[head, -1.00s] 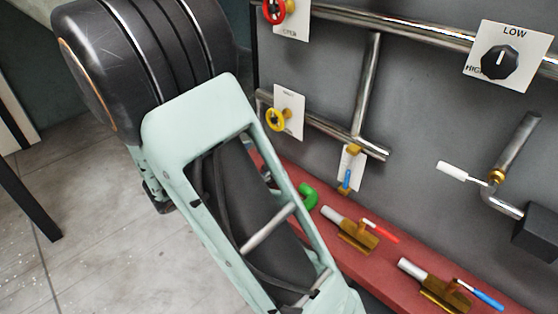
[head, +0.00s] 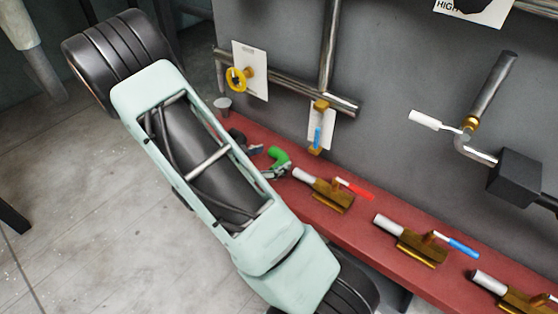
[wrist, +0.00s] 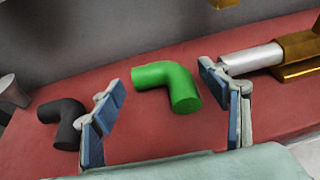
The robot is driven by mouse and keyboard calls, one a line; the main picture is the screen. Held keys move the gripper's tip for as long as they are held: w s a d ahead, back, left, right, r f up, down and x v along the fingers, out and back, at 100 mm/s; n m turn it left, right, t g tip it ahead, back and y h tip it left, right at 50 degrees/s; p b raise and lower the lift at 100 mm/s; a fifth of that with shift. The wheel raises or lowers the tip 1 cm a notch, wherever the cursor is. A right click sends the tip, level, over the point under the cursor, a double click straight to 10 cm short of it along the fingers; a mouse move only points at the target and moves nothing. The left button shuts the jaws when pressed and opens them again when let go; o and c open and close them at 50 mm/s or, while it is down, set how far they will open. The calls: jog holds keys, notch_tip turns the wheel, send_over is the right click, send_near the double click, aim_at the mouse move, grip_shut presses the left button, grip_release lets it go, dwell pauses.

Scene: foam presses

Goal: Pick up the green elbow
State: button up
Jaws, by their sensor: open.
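The green elbow (wrist: 172,83) lies on the red shelf (wrist: 150,136) in the wrist view. It also shows in the head view (head: 279,157), partly hidden by my gripper. My gripper (wrist: 160,82) is open and empty, with its blue-padded fingers spread on either side of the elbow. The right finger is close beside the elbow, and a gap shows between the elbow and the left finger. I see no finger touching it. In the head view, my gripper (head: 264,161) is at the elbow's near side, mostly behind my arm.
A black elbow (wrist: 64,122) lies just left of the left finger. A brass valve with a pipe stub (wrist: 252,59) lies right of the right finger. A grey cup-like piece (head: 222,104) stands at the shelf's far end. The grey panel (head: 400,60) with pipes rises behind.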

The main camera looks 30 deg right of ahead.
aim_at(279, 155)
jog(key=x, duration=0.4)
jog(key=shift+d, duration=0.2)
jog(key=shift+c, duration=0.7)
jog(key=c, duration=1)
